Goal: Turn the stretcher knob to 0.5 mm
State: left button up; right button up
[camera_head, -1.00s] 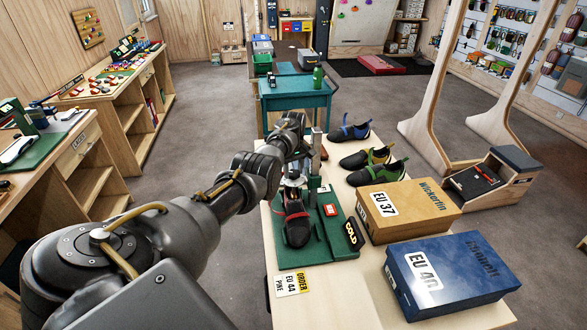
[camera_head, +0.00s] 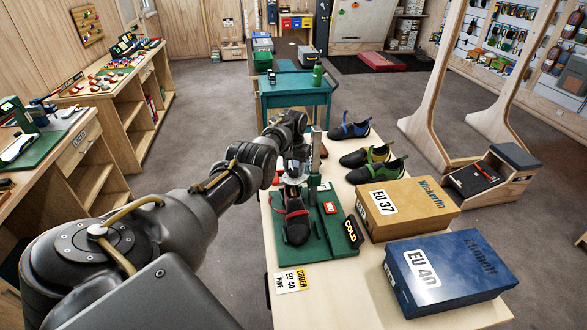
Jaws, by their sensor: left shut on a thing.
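The stretcher (camera_head: 318,180) stands on a green base (camera_head: 330,243) on the pale table, with a grey upright post. A dark shoe with a red band (camera_head: 296,222) sits on the stretcher. My left arm reaches in from the left, and my left gripper (camera_head: 291,165) is at the top of the stretcher, shut on a part there. The knob and its reading are too small or hidden behind the gripper to make out. A small red display (camera_head: 330,208) shows on the base, its figures unreadable. My right gripper is not in view.
An order card (camera_head: 292,281) lies in front. Boxes marked EU 37 (camera_head: 425,204) and EU 40 (camera_head: 440,285) stand on the right. Several shoes (camera_head: 366,155) lie behind them.

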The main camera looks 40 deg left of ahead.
aim_at(293, 171)
pick_arm(q)
jog(key=shift+m, duration=1)
jog(key=o, duration=1)
jog(key=shift+c, duration=0.2)
notch_tip(293, 171, up, 6)
jog(key=p, duration=0.5)
jog(key=shift+r, duration=0.2)
jog(key=shift+r+b, duration=0.45)
jog(key=shift+r, duration=1.7)
